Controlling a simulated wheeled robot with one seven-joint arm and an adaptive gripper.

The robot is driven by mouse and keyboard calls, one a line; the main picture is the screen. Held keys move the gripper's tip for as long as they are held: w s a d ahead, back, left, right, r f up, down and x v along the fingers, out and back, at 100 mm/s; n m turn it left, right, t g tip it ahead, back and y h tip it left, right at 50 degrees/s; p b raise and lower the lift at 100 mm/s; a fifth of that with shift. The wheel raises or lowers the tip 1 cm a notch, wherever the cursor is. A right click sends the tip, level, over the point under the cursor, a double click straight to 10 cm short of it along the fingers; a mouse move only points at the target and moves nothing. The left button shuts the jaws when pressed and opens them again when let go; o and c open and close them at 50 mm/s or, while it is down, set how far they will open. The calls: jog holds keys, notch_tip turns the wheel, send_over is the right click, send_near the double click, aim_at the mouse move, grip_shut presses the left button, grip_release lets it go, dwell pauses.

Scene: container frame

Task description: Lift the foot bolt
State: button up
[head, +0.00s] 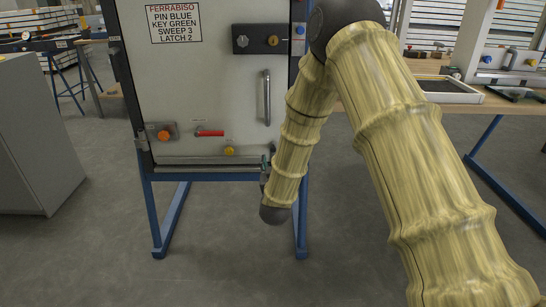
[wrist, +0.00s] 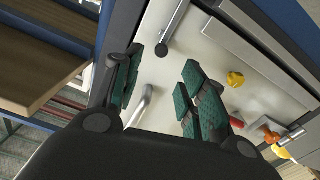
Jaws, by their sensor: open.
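A white door panel (head: 215,85) stands on a blue frame. In the wrist view a bent silver rod (wrist: 141,106) shows between my fingers; it looks like the foot bolt, though I cannot be sure. My gripper (wrist: 160,62) is open, with its green-padded fingers on either side of the rod in the picture. I cannot tell whether either finger touches it. In the head view my gripper (head: 265,166) is at the door's lower right corner, largely hidden behind my arm, and the rod cannot be made out there.
A vertical silver handle (head: 267,98) is above my gripper. A yellow knob (head: 229,151), a red lever (head: 210,133) and an orange knob (head: 163,135) sit to its left. A grey cabinet (head: 35,135) stands at left and a workbench (head: 440,105) at right. The floor in front is clear.

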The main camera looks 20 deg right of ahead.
jog(key=shift+v, duration=1.05)
jog(key=s+a+f+n+g+y, duration=0.15)
jog(key=s+f+g, duration=0.25)
jog(key=s+f, duration=0.85)
jog(key=s+f+m+g+y, duration=0.1)
jog(key=s+f+g+y, duration=0.3)
jog(key=s+f, duration=0.8)
jog(key=s+f+g, duration=0.3)
jog(key=s+f, duration=0.1)
jog(key=s, duration=0.6)
jog(key=s+f+g, duration=0.3)
jog(key=s+f, duration=0.1)
jog(key=s, duration=0.5)
jog(key=s+f+g, duration=0.4)
jog(key=s, duration=0.6)
notch_tip(320, 180, up, 33)
jog(key=w+p, duration=0.1)
jog(key=p, duration=3.2)
jog(key=shift+t, duration=0.3)
jog(key=shift+d+f+h, duration=0.1)
jog(key=shift+h, duration=0.15)
jog(key=shift+c, duration=0.2)
